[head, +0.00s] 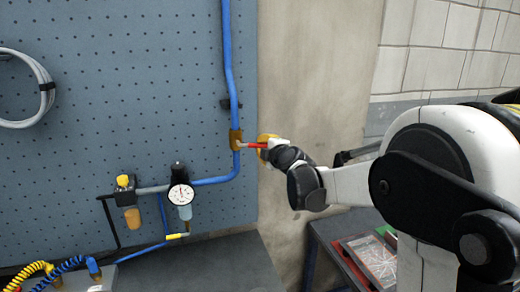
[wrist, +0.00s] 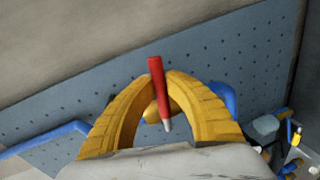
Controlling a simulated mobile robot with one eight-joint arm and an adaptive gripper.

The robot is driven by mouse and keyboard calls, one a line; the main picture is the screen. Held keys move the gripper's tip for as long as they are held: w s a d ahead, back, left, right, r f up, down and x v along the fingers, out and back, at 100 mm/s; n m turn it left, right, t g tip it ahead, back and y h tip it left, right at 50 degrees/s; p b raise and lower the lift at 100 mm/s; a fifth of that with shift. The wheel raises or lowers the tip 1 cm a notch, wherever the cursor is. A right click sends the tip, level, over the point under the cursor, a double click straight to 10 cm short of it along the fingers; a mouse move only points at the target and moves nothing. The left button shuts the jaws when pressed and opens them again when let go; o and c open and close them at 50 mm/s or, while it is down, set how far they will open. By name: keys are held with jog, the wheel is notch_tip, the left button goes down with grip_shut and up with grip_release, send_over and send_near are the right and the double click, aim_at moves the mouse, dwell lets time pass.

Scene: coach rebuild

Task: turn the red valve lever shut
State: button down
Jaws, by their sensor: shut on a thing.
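The red valve lever (head: 256,145) sticks out to the right from a brass valve (head: 236,139) on the vertical blue pipe (head: 230,60). It lies roughly level in the head view, across the line of the pipe. My gripper (head: 268,146) has yellow fingers and is at the lever's outer end, shut on it. In the wrist view the lever (wrist: 158,80) runs between the two curved yellow fingers, with its pale tip toward my palm. The valve body is mostly hidden behind the fingers there.
The pipe is fixed to a blue pegboard (head: 120,60). A pressure gauge (head: 181,194) and a yellow-topped fitting (head: 125,184) are at lower left. A grey bench top (head: 215,265) is below. A side table with a tray (head: 370,258) stands at lower right, near my arm.

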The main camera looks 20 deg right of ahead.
jog(key=shift+r+n+h, duration=0.3)
jog(key=shift+r+n, duration=0.3)
jog(key=shift+n, duration=0.1)
jog(key=c, duration=1.4)
grip_release()
jog(key=shift+r, duration=0.1)
jog(key=shift+s, duration=0.1)
jog(key=s+r, duration=0.2)
jog(key=s, duration=0.9)
jog(key=shift+s+r, duration=0.15)
jog(key=shift+s, duration=0.2)
